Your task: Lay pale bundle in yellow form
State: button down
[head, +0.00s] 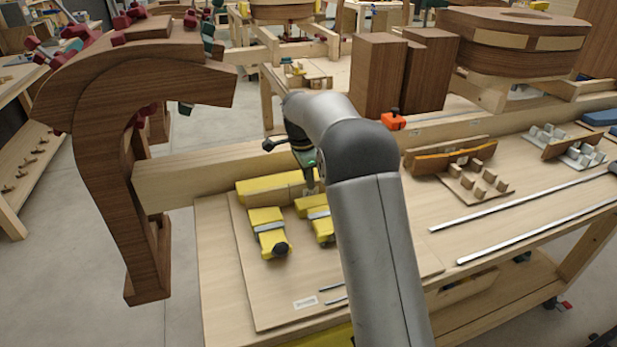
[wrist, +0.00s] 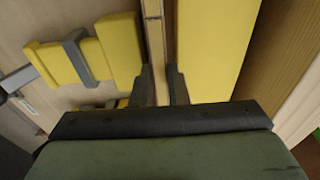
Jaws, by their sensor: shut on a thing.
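The yellow form lies on a board on the workbench. It has a long yellow bar (head: 268,187) at the back and shorter yellow blocks (head: 267,230) with grey straps in front. In the wrist view the long bar (wrist: 215,45) is right of my fingers and the strapped blocks (wrist: 88,60) are left. My gripper (wrist: 162,88) is shut on the pale bundle (wrist: 155,45), a thin layered strip on edge between bar and blocks. In the head view my arm partly hides the gripper (head: 309,182) and the form's right side. Whether the bundle touches the board is unclear.
A tall curved brown wood form (head: 100,150) stands left of the bench. Brown blocks (head: 378,75) and an orange clamp (head: 393,121) are behind my arm. Metal strips (head: 515,205) and small jigs (head: 475,180) lie to the right. The board's front (head: 285,290) is mostly clear.

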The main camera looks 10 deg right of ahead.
jog(key=shift+f, duration=0.35)
jog(key=c, duration=1.3)
grip_release()
